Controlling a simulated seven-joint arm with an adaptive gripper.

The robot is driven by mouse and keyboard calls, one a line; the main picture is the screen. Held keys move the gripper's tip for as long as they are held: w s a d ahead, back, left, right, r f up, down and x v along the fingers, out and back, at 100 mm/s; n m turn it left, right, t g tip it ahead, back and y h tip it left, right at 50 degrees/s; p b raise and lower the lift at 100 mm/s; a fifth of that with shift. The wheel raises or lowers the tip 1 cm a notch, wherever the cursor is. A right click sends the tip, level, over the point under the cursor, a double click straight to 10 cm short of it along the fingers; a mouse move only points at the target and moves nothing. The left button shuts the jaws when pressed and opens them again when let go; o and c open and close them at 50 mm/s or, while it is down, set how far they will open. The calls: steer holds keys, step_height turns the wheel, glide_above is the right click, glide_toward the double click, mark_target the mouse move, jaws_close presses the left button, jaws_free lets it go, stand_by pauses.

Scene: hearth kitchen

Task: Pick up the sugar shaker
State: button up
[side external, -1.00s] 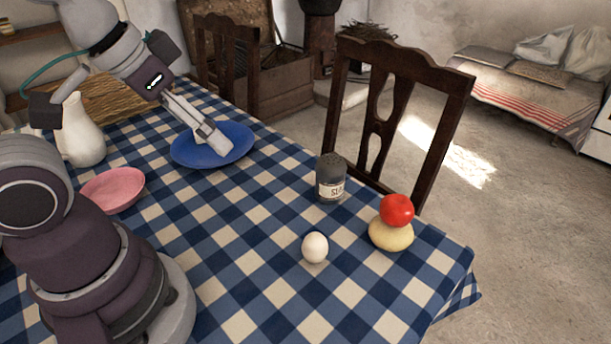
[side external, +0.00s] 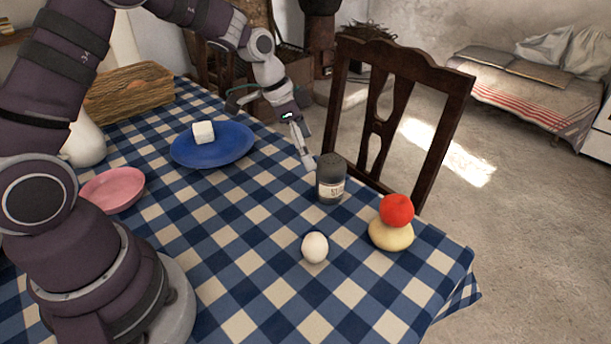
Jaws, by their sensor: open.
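The sugar shaker (side external: 330,180) is a dark grey cylinder with a pale label, standing upright on the checkered tablecloth near the table's far edge. My gripper (side external: 308,160) is open and empty, just up and left of the shaker in the side external view. Its fingertips point down toward the shaker's upper left side. I cannot tell from this view whether they touch it.
A white egg (side external: 315,247) and a red tomato (side external: 396,210) on a pale yellow round item (side external: 390,234) are near the shaker. A blue plate (side external: 212,157) holds a white block (side external: 203,132). A pink bowl (side external: 112,190), white jug (side external: 84,142), wicker basket (side external: 131,94) and wooden chair (side external: 395,60) stand around.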

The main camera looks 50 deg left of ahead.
mark_target(330, 179)
steer(key=x, duration=0.8)
steer(key=shift+w+d+f, duration=0.1)
steer(key=shift+w+d, duration=0.35)
steer(key=c, duration=1.3)
